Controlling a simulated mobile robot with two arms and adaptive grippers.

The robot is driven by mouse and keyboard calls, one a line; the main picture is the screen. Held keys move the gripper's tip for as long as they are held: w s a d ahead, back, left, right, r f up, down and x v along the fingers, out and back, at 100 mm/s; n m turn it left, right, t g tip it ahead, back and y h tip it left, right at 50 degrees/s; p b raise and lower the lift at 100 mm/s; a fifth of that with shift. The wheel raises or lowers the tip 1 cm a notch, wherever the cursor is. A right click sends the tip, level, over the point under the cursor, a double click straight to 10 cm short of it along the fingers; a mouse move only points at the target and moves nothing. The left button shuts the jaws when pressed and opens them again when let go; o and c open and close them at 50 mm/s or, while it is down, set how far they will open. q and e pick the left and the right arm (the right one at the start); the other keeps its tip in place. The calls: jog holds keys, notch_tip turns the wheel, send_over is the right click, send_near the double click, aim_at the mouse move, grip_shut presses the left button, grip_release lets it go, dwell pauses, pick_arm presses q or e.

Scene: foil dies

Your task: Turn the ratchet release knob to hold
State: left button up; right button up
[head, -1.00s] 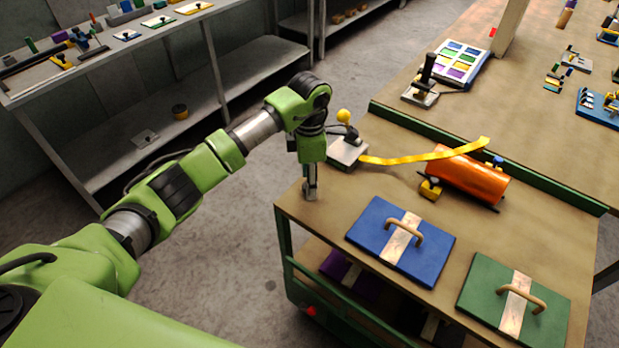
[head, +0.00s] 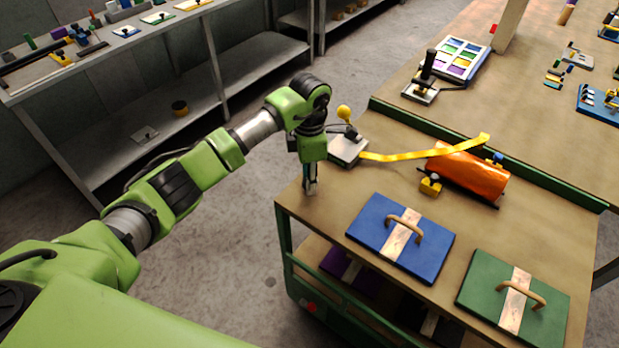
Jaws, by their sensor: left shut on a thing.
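My left gripper (head: 311,186) points straight down at the near left corner of the wooden-topped cart (head: 330,213). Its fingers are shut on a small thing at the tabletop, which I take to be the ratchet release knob. The fingers hide that knob almost wholly, so its pointer and any hold mark cannot be read. Just behind the gripper, a grey block (head: 347,150) carries a lever with a yellow ball (head: 344,112). My right gripper is not in view.
A yellow strip (head: 410,156) runs from near the grey block to an orange roll (head: 470,176). A small yellow block (head: 431,184) is beside the roll. A blue board (head: 375,225) and a green board (head: 485,285), both handled, lie in front. Shelves (head: 255,70) stand at left.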

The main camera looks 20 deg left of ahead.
pick_arm(q)
jog(key=n+b, duration=0.1)
jog(key=n, duration=0.3)
jog(key=shift+n+b, duration=0.35)
jog(key=shift+n, duration=0.05)
jog(key=n+b, duration=0.1)
jog(key=n, duration=0.2)
jog(key=shift+n, duration=0.3)
jog(key=n, duration=0.4)
jog(key=shift+n+b, duration=0.3)
jog(key=shift+b, duration=0.1)
jog(key=shift+w+r+n, duration=0.1)
jog(key=shift+n, duration=2.1)
jog(key=o, duration=1.1)
